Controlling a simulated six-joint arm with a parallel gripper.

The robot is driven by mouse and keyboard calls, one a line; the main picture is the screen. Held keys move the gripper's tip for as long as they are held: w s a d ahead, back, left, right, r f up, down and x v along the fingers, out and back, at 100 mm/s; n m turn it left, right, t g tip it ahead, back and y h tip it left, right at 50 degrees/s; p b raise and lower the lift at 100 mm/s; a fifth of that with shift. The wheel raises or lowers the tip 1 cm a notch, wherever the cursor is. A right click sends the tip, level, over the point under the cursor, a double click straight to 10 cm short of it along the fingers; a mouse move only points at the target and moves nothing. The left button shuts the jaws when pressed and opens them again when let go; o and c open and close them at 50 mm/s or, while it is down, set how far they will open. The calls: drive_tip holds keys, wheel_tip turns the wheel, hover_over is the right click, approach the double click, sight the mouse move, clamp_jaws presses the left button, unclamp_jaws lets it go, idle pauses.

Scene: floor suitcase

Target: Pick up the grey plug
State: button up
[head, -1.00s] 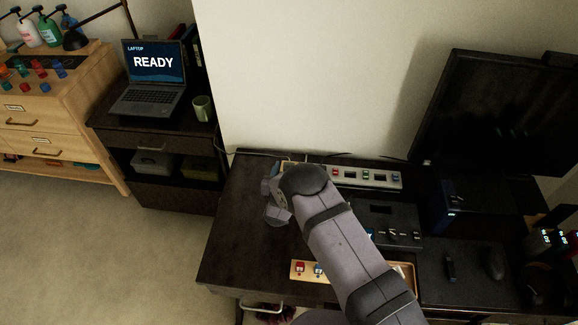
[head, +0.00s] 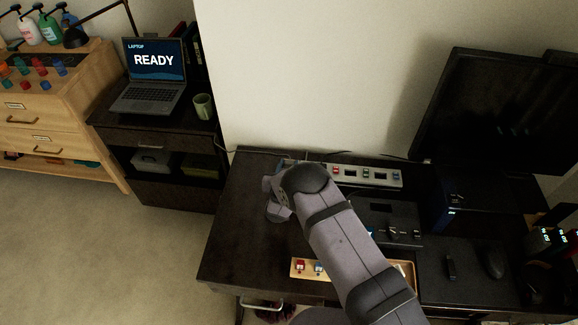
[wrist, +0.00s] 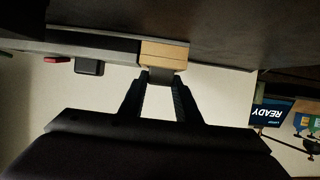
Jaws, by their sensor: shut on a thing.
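In the wrist view, which is upside down, my gripper (wrist: 162,90) has its two dark fingers closed around a small grey piece, which I take to be the grey plug (wrist: 163,77). The plug is at the fingertips, right against a tan block (wrist: 165,53) at the end of a long strip, and seems to touch it. In the head view my arm and wrist hide the fingertips and the plug, at the left end of the socket strip (head: 350,175) along the back of the dark desk.
The strip holds small coloured plugs. A wooden tray (head: 338,276) with a red and a blue plug lies at the desk's front. The desk's left part is clear.

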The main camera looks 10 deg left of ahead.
drive_tip(key=shift+r, duration=0.15)
wheel_tip(320, 180, up, 10)
drive_tip(key=b, duration=0.2)
drive_tip(key=shift+f, duration=0.25)
